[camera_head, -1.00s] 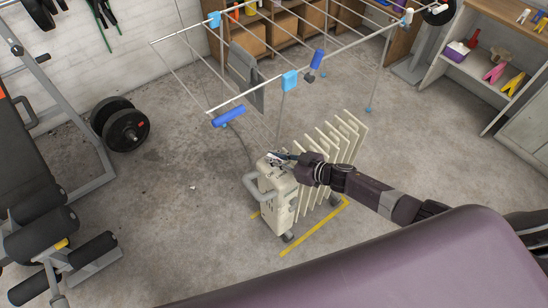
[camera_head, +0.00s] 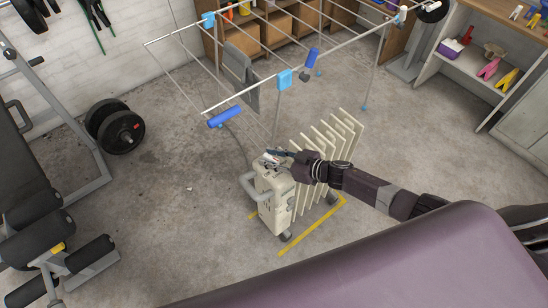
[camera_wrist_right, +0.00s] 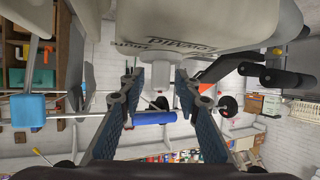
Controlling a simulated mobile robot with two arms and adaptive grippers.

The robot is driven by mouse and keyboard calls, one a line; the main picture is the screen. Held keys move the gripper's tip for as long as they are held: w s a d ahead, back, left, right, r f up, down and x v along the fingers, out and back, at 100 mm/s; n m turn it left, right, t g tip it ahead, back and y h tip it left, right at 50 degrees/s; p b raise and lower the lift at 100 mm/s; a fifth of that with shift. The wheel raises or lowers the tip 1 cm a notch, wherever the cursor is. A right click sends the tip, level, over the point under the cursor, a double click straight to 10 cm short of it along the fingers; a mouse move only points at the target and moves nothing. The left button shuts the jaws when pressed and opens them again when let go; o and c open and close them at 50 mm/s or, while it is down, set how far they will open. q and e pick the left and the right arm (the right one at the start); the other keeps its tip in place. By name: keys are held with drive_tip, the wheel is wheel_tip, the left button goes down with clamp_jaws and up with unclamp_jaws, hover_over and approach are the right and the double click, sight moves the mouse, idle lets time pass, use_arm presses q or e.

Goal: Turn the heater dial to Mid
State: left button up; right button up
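The cream oil heater (camera_head: 272,205) stands on the concrete floor, its fins running back to the right. My right gripper (camera_head: 272,156) is at the top of its front end, with the arm reaching in from the right. In the right wrist view the heater body (camera_wrist_right: 220,32) fills the top, with upside-down lettering. A pale knob-like part (camera_wrist_right: 158,78), apparently the dial, sticks out between the two spread fingers of my right gripper (camera_wrist_right: 157,82). I cannot tell whether they touch it. The dial's marks and setting are not readable. My left gripper is not in view.
A drying rack (camera_head: 250,92) with blue items stands just behind the heater. Yellow floor tape (camera_head: 312,235) runs beside the heater. Weight plates (camera_head: 122,132) and a bench (camera_head: 40,225) are at the left, shelves (camera_head: 470,68) at the right. The floor left of the heater is clear.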

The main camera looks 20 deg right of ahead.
drive_tip(key=v, duration=1.2)
